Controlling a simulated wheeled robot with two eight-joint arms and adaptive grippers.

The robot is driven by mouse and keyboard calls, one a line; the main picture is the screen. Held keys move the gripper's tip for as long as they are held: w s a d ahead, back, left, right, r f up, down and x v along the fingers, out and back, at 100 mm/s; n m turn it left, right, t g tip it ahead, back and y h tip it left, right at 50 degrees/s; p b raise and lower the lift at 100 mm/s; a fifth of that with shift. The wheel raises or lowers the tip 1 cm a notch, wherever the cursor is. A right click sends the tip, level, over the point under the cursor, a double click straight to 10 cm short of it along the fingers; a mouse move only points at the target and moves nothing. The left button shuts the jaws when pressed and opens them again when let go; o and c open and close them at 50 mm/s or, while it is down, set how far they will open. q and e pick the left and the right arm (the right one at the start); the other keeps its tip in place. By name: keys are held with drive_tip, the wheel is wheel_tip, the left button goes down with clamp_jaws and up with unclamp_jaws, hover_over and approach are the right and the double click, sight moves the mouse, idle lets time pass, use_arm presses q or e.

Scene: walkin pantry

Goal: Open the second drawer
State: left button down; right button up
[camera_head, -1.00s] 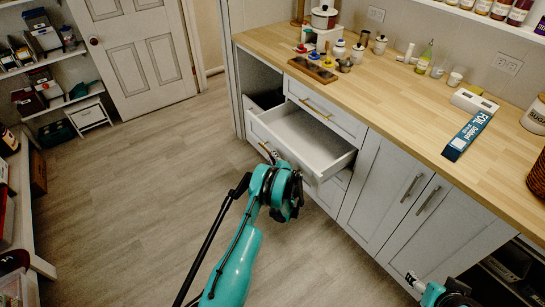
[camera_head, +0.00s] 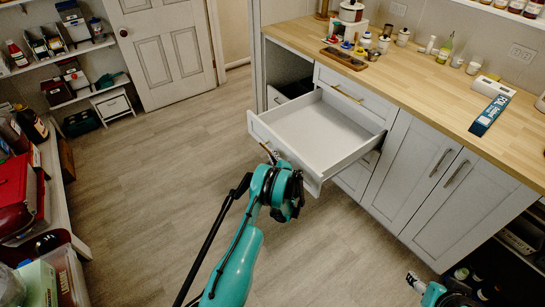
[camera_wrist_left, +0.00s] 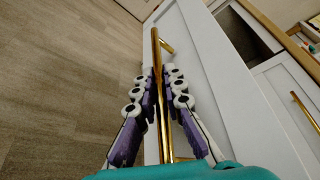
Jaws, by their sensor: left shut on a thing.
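The second drawer (camera_head: 318,130) is pulled well out of the white cabinet, and its white inside looks empty. It sits below the shut top drawer (camera_head: 345,86). My left gripper (camera_head: 270,155) is at the drawer's front. In the left wrist view, its purple-padded fingers (camera_wrist_left: 162,105) are shut around the long gold handle (camera_wrist_left: 156,50) on the white drawer front (camera_wrist_left: 195,70). In the head view my arm and wrist hide part of the handle and front. My right gripper (camera_head: 415,282) shows at the lower right edge, and its fingers are too small to read.
The wooden counter (camera_head: 425,85) holds a blue foil box (camera_head: 488,116), jars and a pot. Cabinet doors (camera_head: 430,175) stand shut right of the drawer. Shelves (camera_head: 62,205) line the left side. The floor (camera_head: 165,190) between is clear.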

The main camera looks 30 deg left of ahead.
use_arm(q)
drive_tip(key=c, duration=1.6)
unclamp_jaws()
drive_tip(key=v, duration=0.7)
drive_tip(key=shift+s, duration=0.2)
drive_tip(key=shift+s+d, duration=0.1)
